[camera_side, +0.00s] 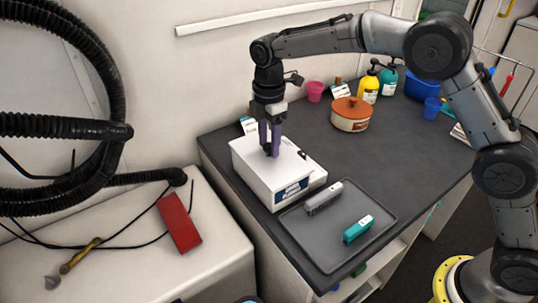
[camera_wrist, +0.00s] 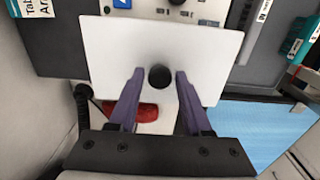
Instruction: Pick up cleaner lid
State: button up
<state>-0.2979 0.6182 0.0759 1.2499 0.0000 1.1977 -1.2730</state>
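The cleaner lid (camera_wrist: 115,45) is a flat white plate with a round black knob (camera_wrist: 160,77) at its middle. It covers the white cleaner box (camera_side: 262,179) on the dark counter, which carries a dark blue label on its front. My gripper (camera_wrist: 160,73) points down over the lid with its two purple fingers apart, one on each side of the knob. A gap shows between the knob and each finger. In the side view my gripper (camera_side: 270,150) is at the lid's top, and the fingers hide most of the knob. Whether the tips touch the lid is unclear.
A grey tray (camera_side: 325,248) with a grey clipper-like item (camera_side: 323,198) and a teal one (camera_side: 358,229) lies right of the box. An orange-lidded pot (camera_side: 351,114), bottles and cups stand behind. A red block (camera_side: 178,222) rests on the white unit at left.

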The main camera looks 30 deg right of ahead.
aim_at(269, 145)
grip_shut()
jog(key=shift+r, duration=0.1)
notch_tip(269, 145, up, 18)
dwell(0.6)
